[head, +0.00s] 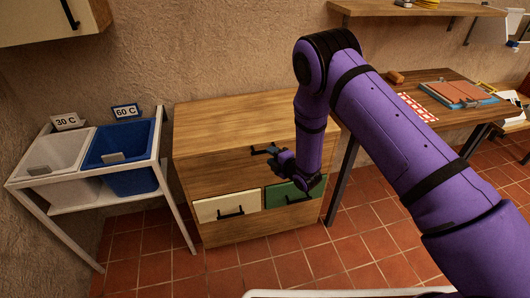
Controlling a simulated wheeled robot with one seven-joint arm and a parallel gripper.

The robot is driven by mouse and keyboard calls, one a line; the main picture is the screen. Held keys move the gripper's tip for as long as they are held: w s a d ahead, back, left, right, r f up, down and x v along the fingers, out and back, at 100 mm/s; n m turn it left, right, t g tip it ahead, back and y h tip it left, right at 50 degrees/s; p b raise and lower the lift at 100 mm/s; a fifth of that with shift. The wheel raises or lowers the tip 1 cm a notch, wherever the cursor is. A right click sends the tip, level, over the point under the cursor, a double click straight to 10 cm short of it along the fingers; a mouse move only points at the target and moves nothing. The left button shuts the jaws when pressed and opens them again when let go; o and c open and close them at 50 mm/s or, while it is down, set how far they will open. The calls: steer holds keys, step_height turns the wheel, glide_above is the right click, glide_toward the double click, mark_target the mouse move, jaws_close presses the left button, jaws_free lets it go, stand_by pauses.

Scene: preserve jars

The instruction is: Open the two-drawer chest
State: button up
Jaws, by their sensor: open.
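The wooden chest (220,155) stands against the wall in the middle of the head view. Its lower front has a cream drawer (227,204) on the left and a green drawer (312,186) on the right, each with a black bar handle. Both drawers look shut. My gripper (274,152) is open in front of the chest's plain upper wooden front, above the two drawers. A dark bar shows at its fingertips; I cannot tell whether the fingers touch it. My forearm hides the chest's right side and part of the green drawer.
A white stand with a white bin (55,152) and a blue bin (122,150) is to the left. A wooden table (450,118) stands to the right. A wall cabinet (40,22) hangs upper left. Tiled floor (235,268) before the chest is clear.

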steer(key=shift+x, duration=2.45)
jaws_close()
